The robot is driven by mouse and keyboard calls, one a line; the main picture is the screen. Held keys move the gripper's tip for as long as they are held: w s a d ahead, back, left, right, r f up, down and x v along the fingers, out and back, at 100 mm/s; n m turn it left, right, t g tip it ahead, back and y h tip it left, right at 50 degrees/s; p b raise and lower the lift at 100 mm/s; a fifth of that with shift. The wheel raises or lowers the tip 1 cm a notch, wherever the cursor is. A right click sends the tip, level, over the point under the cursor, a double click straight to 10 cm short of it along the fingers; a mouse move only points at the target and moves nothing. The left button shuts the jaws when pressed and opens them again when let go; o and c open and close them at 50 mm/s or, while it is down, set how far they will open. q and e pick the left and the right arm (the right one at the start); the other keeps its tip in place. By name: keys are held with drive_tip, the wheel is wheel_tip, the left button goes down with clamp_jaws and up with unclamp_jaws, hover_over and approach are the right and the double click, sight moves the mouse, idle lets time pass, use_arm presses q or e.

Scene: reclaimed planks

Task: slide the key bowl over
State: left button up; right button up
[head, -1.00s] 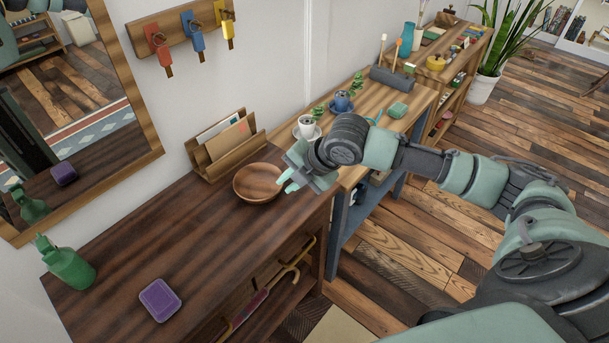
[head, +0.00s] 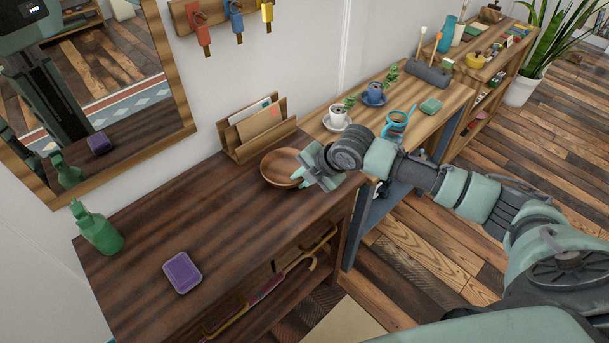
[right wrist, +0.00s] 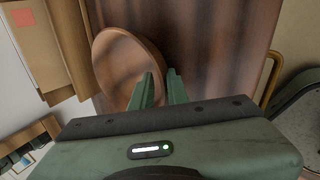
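The key bowl (head: 279,166), a round empty wooden bowl, sits on the dark plank top in front of the letter holder in the head view. My right gripper (head: 301,176) is at its near right rim, one finger overlapping the bowl. In the right wrist view, the bowl (right wrist: 124,62) is at upper left. The two green fingers of the gripper (right wrist: 163,88) stand apart there, with the bowl's edge near the gap. I cannot tell whether they touch it. My left gripper is not in view.
A wooden letter holder (head: 247,146) stands behind the bowl. A green bottle (head: 98,231) and a purple box (head: 182,272) are at left on the dark top (head: 185,215). Cups, including a white cup (head: 338,113), stand on the lighter table. The top left of the bowl is clear.

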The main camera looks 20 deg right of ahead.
drive_tip(key=shift+c, duration=0.4)
clamp_jaws()
drive_tip(key=shift+s, duration=0.1)
idle(0.9)
